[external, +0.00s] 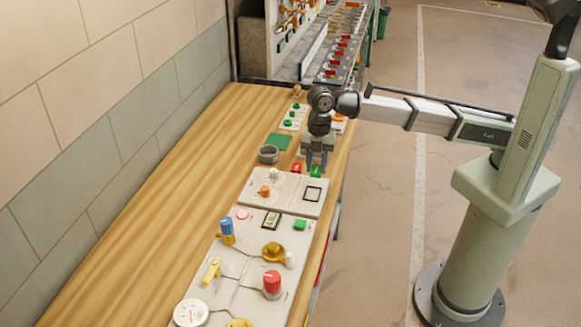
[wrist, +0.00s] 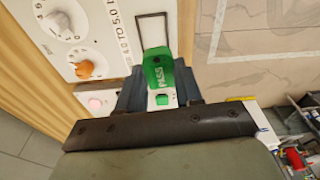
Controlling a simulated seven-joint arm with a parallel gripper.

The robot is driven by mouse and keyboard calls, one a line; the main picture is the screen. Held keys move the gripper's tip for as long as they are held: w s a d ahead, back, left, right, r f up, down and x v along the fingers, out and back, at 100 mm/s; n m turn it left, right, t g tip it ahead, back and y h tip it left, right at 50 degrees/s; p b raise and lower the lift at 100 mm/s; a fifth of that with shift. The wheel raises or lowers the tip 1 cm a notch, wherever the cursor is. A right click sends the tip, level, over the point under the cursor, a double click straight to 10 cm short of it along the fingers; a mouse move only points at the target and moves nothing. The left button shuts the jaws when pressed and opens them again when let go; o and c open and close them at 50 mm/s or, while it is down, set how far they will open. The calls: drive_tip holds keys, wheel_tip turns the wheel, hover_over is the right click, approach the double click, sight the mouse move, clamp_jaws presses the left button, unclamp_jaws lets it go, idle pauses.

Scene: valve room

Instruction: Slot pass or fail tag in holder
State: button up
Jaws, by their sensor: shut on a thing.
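A green tag marked PASS (wrist: 158,72) is between the fingers of my gripper (wrist: 160,92), with its far part sticking out past them. In the external view my gripper (external: 317,162) points down beside the panel, with the green tag (external: 316,171) at its tips. The holder (external: 312,195) is a black rectangular frame on the pale panel. In the wrist view the holder (wrist: 139,32) lies just beyond the tag, whose end overlaps its near edge; I cannot tell whether they touch. A small red piece (external: 297,167), perhaps the fail tag, lies left of my gripper.
The panel (external: 257,199) also carries a dial and an orange knob (external: 265,190). A larger panel with several knobs and buttons (external: 232,260) stands nearer. A grey round cup (external: 268,154) and a green sheet (external: 278,142) lie behind. The wooden bench (external: 170,190) is clear at left.

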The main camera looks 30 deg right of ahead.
drive_tip(key=shift+w+a+r+m, duration=0.1)
drive_tip(key=shift+w+a+m, duration=0.2)
drive_tip(key=shift+a, duration=0.1)
drive_tip(key=shift+s, duration=0.1)
hover_over(313, 195)
drive_tip(key=shift+w+d+f, duration=0.1)
drive_tip(key=shift+w+f, duration=0.05)
drive_tip(key=shift+f, duration=1.5)
drive_tip(key=shift+w+d+f, duration=0.1)
drive_tip(key=shift+f, duration=1.55)
drive_tip(key=shift+f, duration=1.2)
idle(0.6)
drive_tip(key=o, duration=1)
drive_tip(key=shift+o, duration=0.5)
drive_tip(key=shift+r, duration=0.35)
drive_tip(key=shift+a+r, duration=0.1)
drive_tip(key=shift+r, duration=3.65)
